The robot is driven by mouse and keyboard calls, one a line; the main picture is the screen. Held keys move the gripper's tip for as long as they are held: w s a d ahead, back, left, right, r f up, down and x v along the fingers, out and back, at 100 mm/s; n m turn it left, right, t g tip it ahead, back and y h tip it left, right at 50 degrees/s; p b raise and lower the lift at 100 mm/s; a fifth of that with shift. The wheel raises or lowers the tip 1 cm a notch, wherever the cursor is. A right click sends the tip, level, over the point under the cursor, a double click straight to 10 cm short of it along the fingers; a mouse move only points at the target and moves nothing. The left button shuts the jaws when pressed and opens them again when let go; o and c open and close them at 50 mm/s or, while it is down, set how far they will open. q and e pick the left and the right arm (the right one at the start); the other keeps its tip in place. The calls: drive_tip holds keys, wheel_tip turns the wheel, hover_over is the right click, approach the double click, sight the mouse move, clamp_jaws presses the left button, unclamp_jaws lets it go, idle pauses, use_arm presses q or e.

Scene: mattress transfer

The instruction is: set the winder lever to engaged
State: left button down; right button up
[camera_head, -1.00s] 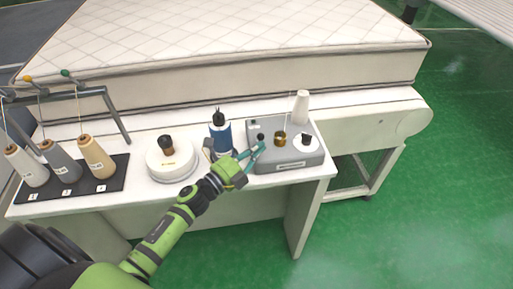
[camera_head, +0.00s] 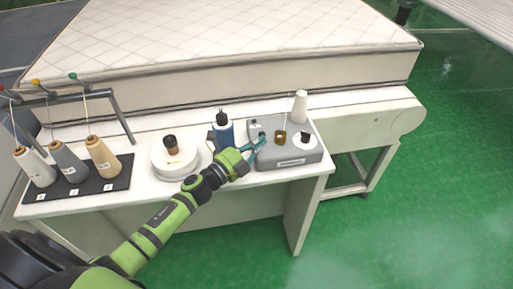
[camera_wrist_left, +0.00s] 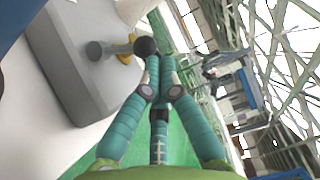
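In the left wrist view the knob (camera_wrist_left: 145,46) is just beyond my fingertips. My left gripper (camera_head: 259,145) has its teal fingers at the winder's left side; in the left wrist view their tips (camera_wrist_left: 160,59) are drawn together beside the knob. Whether they touch it, I cannot tell. My right gripper is out of view.
A white round holder (camera_head: 174,162) and a black tray (camera_head: 119,181) with thread cones are further left. A white cone (camera_head: 299,106) stands behind the winder. A mattress (camera_head: 240,75) lies behind the table.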

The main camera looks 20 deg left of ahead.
use_arm(q)
drive_tip(key=shift+w+a+r, duration=0.3)
drive_tip(key=shift+w+r, duration=0.15)
drive_tip(key=shift+w+a+r, duration=0.2)
drive_tip(key=shift+w+r, duration=0.1)
drive_tip(key=shift+w, duration=0.05)
drive_tip(key=shift+w+a+r, duration=0.3)
drive_tip(key=shift+w+a, duration=0.3)
drive_tip(key=shift+w, duration=0.3)
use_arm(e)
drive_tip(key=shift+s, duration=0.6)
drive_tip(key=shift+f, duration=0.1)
